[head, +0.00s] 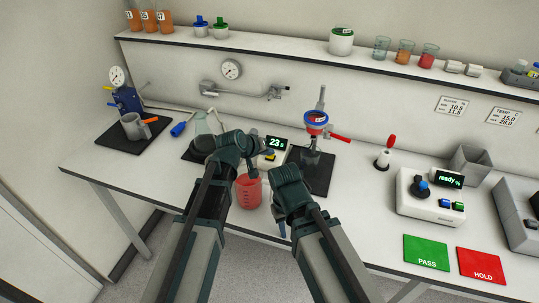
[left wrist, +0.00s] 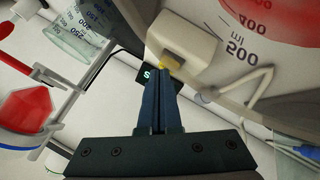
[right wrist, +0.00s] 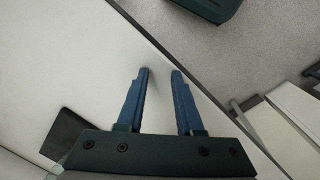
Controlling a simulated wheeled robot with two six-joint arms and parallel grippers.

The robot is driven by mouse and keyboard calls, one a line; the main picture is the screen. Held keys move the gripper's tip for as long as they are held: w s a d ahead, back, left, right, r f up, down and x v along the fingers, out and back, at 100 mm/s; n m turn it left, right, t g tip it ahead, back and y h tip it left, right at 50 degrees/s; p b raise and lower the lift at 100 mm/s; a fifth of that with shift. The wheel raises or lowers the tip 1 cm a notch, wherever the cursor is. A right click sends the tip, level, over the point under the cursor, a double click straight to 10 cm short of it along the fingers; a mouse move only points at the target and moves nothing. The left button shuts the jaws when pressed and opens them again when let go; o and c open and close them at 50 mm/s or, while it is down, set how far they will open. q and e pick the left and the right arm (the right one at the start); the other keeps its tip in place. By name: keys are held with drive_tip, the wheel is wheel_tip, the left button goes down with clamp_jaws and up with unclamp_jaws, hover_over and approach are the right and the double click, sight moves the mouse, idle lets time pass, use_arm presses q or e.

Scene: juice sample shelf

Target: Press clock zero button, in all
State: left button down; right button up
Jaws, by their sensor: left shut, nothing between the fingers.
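The clock has a dark display (head: 275,143) with green digits reading 23, near the middle of the bench. In the left wrist view a corner of a dark display with a green character (left wrist: 146,77) shows behind my fingers. A pale box with a yellow button (left wrist: 171,62) is just beyond the fingertips. My left gripper (left wrist: 161,77) is shut and empty, its tips at or very near the button; I cannot tell whether they touch. My right gripper (right wrist: 160,71) is open and empty, near the bench's front edge, lower than the left.
A beaker of red liquid (head: 249,192) stands close below my left gripper. A glass flask (head: 203,137) is to the left. Green PASS (head: 427,253) and red HOLD (head: 481,264) pads lie at right.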

use_arm(q)
drive_tip(key=shift+f, duration=0.5)
use_arm(e)
drive_tip(key=shift+s+d+f, duration=0.35)
drive_tip(key=shift+s+f, duration=0.2)
use_arm(q)
drive_tip(key=shift+w+r, duration=0.1)
drive_tip(key=shift+w, duration=0.05)
use_arm(e)
drive_tip(key=shift+r, duration=0.15)
use_arm(q)
drive_tip(key=shift+w+d+r+p, duration=0.2)
drive_tip(key=shift+w+d+p, duration=0.1)
drive_tip(key=shift+w+p, duration=0.25)
use_arm(e)
drive_tip(key=shift+w+d+r, duration=0.1)
drive_tip(key=shift+w+r, duration=0.15)
drive_tip(key=shift+w, duration=0.1)
use_arm(q)
drive_tip(key=shift+r, duration=0.1)
use_arm(e)
drive_tip(key=shift+r, duration=0.15)
